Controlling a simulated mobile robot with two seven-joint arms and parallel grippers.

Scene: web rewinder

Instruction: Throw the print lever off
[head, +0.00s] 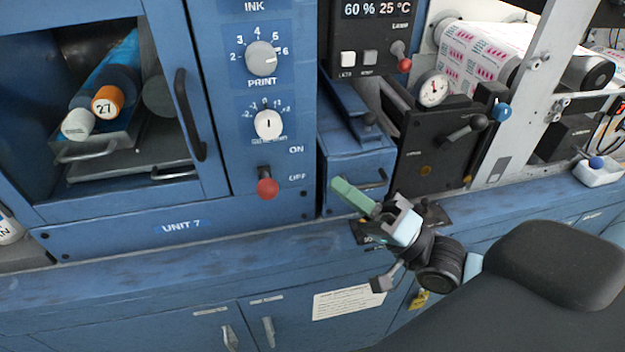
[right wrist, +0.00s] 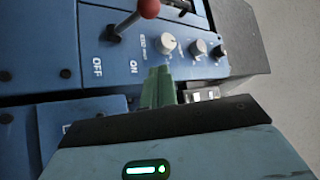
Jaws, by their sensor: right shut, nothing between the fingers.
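The print lever (head: 267,187) is a short dark stalk with a red ball, low on the blue unit's panel, beside ON and OFF labels. In the head view its ball hangs below its base, near OFF. In the right wrist view the lever (right wrist: 150,8) is at the top, its ball leaning toward the ON side. I cannot tell its exact setting. My right gripper (head: 338,184) is right of the lever and apart from it, green fingers shut and empty. Its fingers also show in the right wrist view (right wrist: 162,75). My left gripper is not in view.
The print knob (head: 262,57) and a white dial (head: 268,124) sit above the lever. A cabinet door handle (head: 188,115) sticks out on the left. A blue drawer box (head: 350,155) stands behind my right fingers. Another red-balled lever (head: 404,64) is higher right.

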